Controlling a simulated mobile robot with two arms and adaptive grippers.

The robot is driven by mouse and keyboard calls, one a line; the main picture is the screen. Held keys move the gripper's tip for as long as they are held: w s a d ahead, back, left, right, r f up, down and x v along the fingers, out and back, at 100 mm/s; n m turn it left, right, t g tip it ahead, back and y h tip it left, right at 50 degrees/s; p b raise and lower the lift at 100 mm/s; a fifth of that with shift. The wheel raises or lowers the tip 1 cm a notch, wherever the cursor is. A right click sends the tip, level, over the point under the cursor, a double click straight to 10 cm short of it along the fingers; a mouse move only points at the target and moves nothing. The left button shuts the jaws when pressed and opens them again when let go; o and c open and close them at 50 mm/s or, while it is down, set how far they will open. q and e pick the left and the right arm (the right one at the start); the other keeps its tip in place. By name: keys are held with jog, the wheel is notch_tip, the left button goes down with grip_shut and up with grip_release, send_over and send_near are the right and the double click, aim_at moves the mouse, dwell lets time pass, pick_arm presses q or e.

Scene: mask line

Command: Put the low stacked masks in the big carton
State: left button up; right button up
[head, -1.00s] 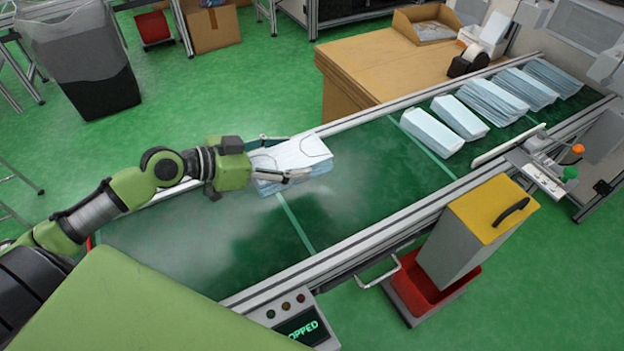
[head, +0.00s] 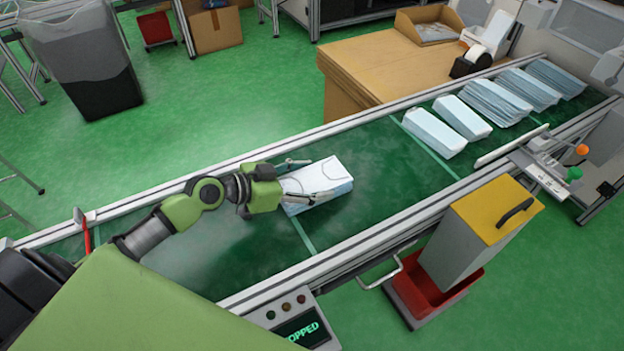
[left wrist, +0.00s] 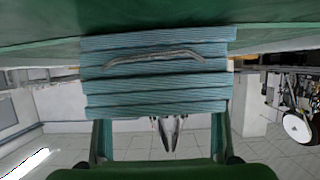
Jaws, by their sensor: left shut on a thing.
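My left gripper (head: 306,181) is shut on a pale blue stack of masks (head: 328,176), one finger on each long side. The stack is over the near part of the green belt; I cannot tell whether it touches. Its layered edges fill the upper middle of the left wrist view (left wrist: 158,88). More mask stacks of differing heights lie at the belt's far right, the nearest one (head: 433,133) beyond a pale cross line. A brown cardboard block (head: 375,62) stands behind the belt and a cardboard box (head: 216,30) is on the floor; I cannot tell which is the big carton. My right gripper is not in view.
The conveyor belt (head: 375,160) is clear between the held stack and the far stacks. A grey bin with a yellow lid (head: 490,210) stands in a red base at the front right. A tape dispenser (head: 470,62) sits on the cardboard block.

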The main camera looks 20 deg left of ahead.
pick_arm(q)
jog(key=o, duration=0.8)
jog(key=shift+f, duration=0.1)
jog(key=o, duration=0.3)
jog(key=shift+o, duration=0.2)
